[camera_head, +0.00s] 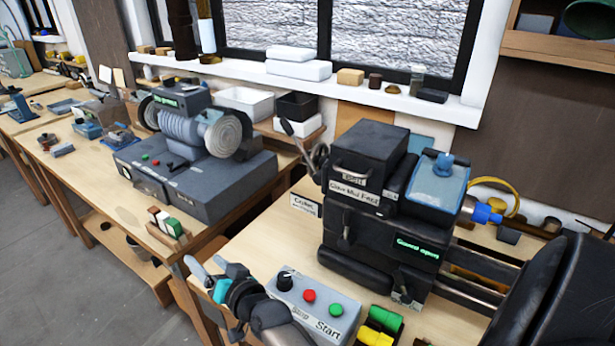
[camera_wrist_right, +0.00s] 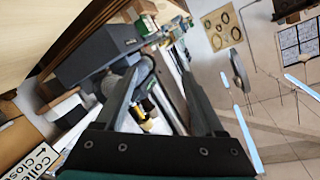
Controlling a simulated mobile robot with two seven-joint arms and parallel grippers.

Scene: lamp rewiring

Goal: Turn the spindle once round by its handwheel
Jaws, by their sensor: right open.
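The dark handwheel (camera_head: 319,162) is at the left end of the black lathe headstock (camera_head: 365,215), partly hidden behind its corner. A lever with a grey end (camera_head: 287,127) sticks up beside it. The spindle itself is hidden in the headstock. My right gripper (camera_head: 208,270) is at the lower left, in front of the bench edge, open and empty. It is well apart from the handwheel, nearer to me and to its left. In the right wrist view its two long fingers (camera_wrist_right: 158,62) stand apart with nothing held between them. My left gripper is not in view.
A control box (camera_head: 318,306) with a knob and red and green buttons stands close right of my right gripper. A small card (camera_head: 305,204) stands by the headstock. A grey polishing machine (camera_head: 195,175) is on the left bench. A floor gap lies left.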

